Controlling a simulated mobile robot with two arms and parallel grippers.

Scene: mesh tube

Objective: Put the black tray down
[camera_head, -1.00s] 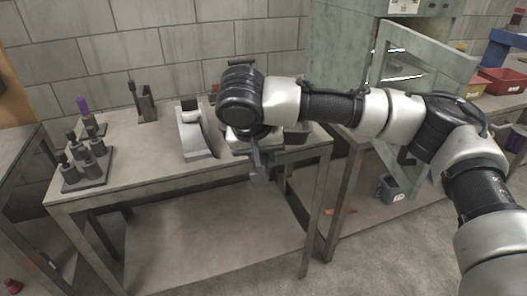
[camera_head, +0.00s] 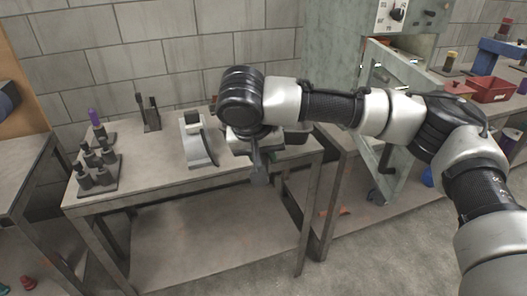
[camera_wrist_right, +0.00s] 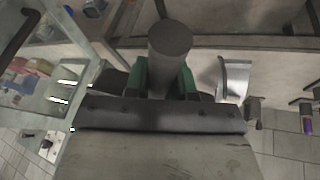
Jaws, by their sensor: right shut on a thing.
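My right gripper (camera_wrist_right: 165,82) is shut on the dark round handle of the black tray. In the head view the handle (camera_head: 259,170) hangs below my wrist and points toward me. In the wrist view the handle (camera_wrist_right: 170,42) sits between green finger pads. In the head view my wrist hides most of the tray, near the right end of the table (camera_head: 140,185). I cannot tell whether the tray touches the tabletop. My left gripper is not in view.
A curved white-grey stand (camera_head: 197,145) is just left of my gripper. A dark block of several bottles (camera_head: 97,170) and an upright dark holder (camera_head: 147,112) stand further left. A pale green cabinet (camera_head: 335,70) and a red bin (camera_head: 493,90) are at the right.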

